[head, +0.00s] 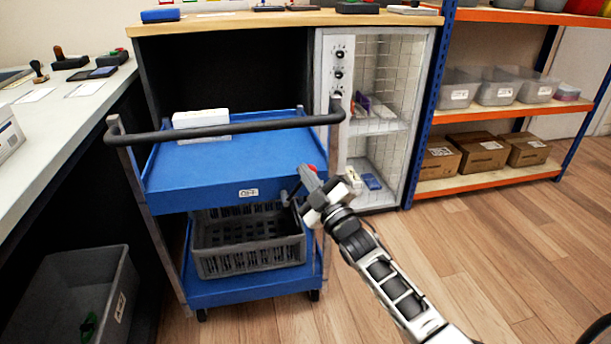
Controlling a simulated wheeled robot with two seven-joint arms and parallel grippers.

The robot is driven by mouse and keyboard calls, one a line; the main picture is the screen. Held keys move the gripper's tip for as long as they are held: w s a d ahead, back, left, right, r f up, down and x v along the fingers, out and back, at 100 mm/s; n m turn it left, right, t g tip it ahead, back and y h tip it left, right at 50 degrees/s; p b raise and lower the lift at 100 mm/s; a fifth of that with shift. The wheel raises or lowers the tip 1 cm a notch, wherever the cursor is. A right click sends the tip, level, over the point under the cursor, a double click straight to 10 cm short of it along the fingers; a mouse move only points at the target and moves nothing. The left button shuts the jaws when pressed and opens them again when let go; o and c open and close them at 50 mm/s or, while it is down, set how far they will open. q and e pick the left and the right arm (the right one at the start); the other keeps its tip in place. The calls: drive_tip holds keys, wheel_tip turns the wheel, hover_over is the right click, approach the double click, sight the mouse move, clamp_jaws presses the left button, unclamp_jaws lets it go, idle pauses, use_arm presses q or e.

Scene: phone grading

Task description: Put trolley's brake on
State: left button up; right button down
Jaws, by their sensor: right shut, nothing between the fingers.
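The blue trolley (265,154) stands in the middle of the head view, with a black push bar (235,128) across its near top side. A small label (249,193) reading "OFF" is on the front edge of its top shelf. A red-tipped part (312,168), perhaps the brake lever's knob, shows at the trolley's right front corner. My right gripper (301,187) is shut and empty at that corner, just right of the label. It hides part of what is there, and I cannot tell whether it touches the lever. My left gripper is out of view.
A white box (201,119) lies on the top shelf and a grey crate (249,262) on the lower shelf. A glass-fronted cabinet (400,47) stands behind. A grey bin (120,305) is at lower left. Wooden floor is clear to the right.

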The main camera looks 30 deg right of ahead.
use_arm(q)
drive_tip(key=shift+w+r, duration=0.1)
